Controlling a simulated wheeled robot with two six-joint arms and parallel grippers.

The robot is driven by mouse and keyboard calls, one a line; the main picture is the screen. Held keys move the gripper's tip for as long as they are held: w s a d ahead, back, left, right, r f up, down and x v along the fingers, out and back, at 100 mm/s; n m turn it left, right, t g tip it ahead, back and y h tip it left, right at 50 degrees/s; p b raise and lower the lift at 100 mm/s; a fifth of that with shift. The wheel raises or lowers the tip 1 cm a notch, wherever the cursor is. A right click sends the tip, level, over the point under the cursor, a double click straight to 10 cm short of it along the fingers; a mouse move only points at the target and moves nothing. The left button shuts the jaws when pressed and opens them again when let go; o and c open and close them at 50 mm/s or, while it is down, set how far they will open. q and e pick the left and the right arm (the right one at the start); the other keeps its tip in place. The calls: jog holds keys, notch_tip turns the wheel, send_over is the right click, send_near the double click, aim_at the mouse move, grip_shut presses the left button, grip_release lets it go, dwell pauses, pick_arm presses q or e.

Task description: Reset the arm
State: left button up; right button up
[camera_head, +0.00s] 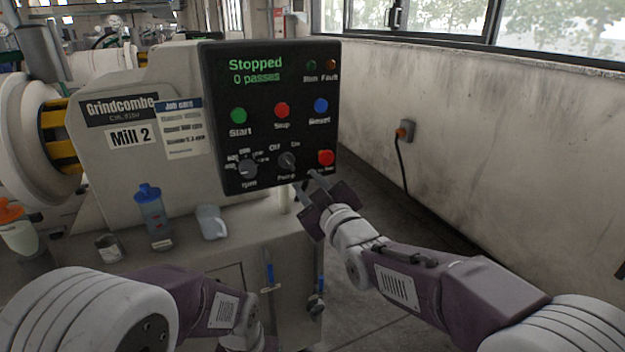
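My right gripper (309,183) is raised in front of the lower right part of a black control panel (222,95). Its two fingers are apart with nothing visible between them. The fingertips are just below the Pump knob (287,161) and the red button (326,157); I cannot tell whether they touch the panel. My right arm reaches in from the lower right. My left arm lies low in the picture, and its gripper is out of view below the bottom edge. The panel display (256,70) reads "Stopped" and "0 passes".
The panel is mounted on the Mill 2 machine (110,180). A blue-capped bottle (153,218), a clear jug (212,222), a small can (109,247) and an orange-capped bottle (18,230) stand on the ledge. The floor (385,190) at right is clear beside the wall.

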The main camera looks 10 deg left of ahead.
jog(key=w+d+m+t+h, duration=0.1)
jog(key=w+d+m+h, duration=0.2)
jog(key=d, duration=0.7)
jog(key=s+d+f+m+g+h, duration=0.1)
jog(key=d+f+m+g+h, duration=0.25)
jog(key=d+f, duration=0.8)
jog(key=s+d+f+m+g+h, duration=0.2)
jog(key=s+d+f+g+h, duration=0.15)
jog(key=s+d+f, duration=0.55)
jog(key=s+f+m+g, duration=0.25)
jog(key=s+f, duration=0.25)
jog(key=s, duration=0.3)
jog(key=s+f+m+g, duration=0.1)
jog(key=s+f+g, duration=0.3)
jog(key=s+f, duration=0.3)
notch_tip(320, 180, up, 19)
jog(key=s+a+m+g+p, duration=0.1)
jog(key=s+p, duration=0.1)
jog(key=p, duration=1.6)
jog(key=shift+s+r+p, duration=0.2)
jog(key=shift+s+p, duration=0.1)
